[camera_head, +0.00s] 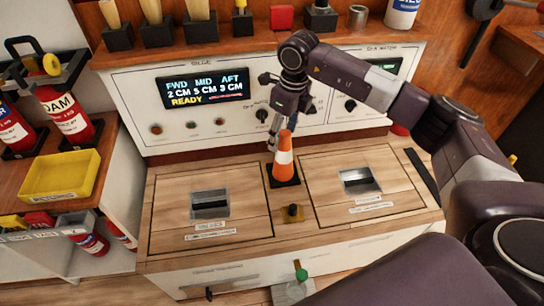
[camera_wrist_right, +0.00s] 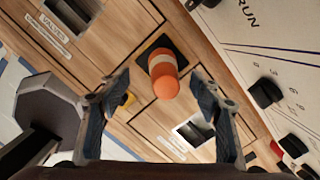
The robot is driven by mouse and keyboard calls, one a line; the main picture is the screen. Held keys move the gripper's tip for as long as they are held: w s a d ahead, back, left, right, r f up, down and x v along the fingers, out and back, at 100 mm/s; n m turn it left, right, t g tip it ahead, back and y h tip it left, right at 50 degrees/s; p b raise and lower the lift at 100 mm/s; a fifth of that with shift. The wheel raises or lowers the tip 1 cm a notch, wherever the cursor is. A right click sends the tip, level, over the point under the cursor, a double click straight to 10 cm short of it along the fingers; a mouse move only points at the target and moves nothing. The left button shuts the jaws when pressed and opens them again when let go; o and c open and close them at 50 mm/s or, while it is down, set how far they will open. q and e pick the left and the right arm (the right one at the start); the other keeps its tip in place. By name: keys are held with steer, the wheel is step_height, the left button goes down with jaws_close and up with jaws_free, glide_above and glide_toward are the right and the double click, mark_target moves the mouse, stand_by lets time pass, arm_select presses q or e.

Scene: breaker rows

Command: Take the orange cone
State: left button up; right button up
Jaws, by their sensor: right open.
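The orange cone (camera_head: 284,160) has a white band and stands upright on a black square base on the wooden counter, between two hatch panels. In the right wrist view the cone (camera_wrist_right: 164,75) shows ahead, between the spread fingers and apart from them. My right gripper (camera_wrist_right: 160,118) is open and empty. My left gripper is not in view.
The white control panel (camera_head: 230,135) with a lit display and knobs rises close behind the cone. A small dark-yellow latch (camera_head: 292,212) sits in front of it. A yellow tray (camera_head: 62,176) and red extinguishers (camera_head: 68,115) stand at left. The hatch panels (camera_head: 165,225) are flat and clear.

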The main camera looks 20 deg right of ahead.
mark_target(283, 147)
step_height(283, 147, down, 3)
steer(key=shift+d+f+b, duration=0.1)
steer(key=shift+d+b, duration=0.05)
steer(key=shift+b, duration=0.2)
steer(key=f, duration=0.2)
steer(key=shift+w+d+f+b, duration=0.15)
steer(key=shift+w+f+b, duration=0.05)
steer(key=shift+f+b, duration=0.2)
steer(key=shift+w+f, duration=0.15)
steer(key=shift+f, duration=0.65)
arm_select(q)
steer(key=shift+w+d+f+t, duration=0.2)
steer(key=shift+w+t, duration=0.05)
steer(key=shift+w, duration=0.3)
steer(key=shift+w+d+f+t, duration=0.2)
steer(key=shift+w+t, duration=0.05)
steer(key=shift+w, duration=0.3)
arm_select(e)
steer(key=shift+r, duration=0.1)
jaws_close()
